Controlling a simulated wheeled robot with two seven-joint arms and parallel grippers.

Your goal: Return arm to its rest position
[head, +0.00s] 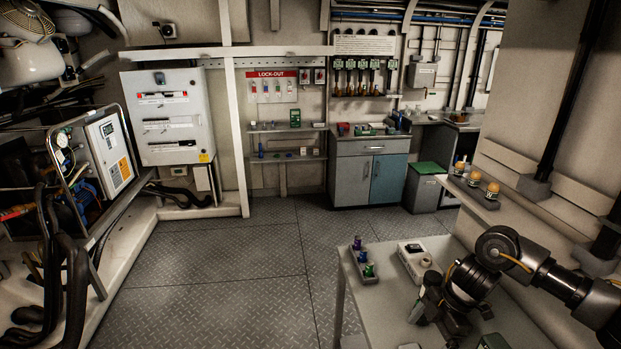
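My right arm reaches in from the right edge over the light grey table (384,307) at the lower right. Its dark wrist is bent downward, and the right gripper (426,308) is low over the tabletop. The fingers are small and dark, so I cannot tell whether they are open or shut or hold anything. My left arm and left gripper are not in view.
A small tray (369,277) with purple, blue and green items sits on the table's left side. A white box (412,260) is beside the wrist. Jars (474,178) stand on a ledge behind. The floor (230,270) left of the table is clear.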

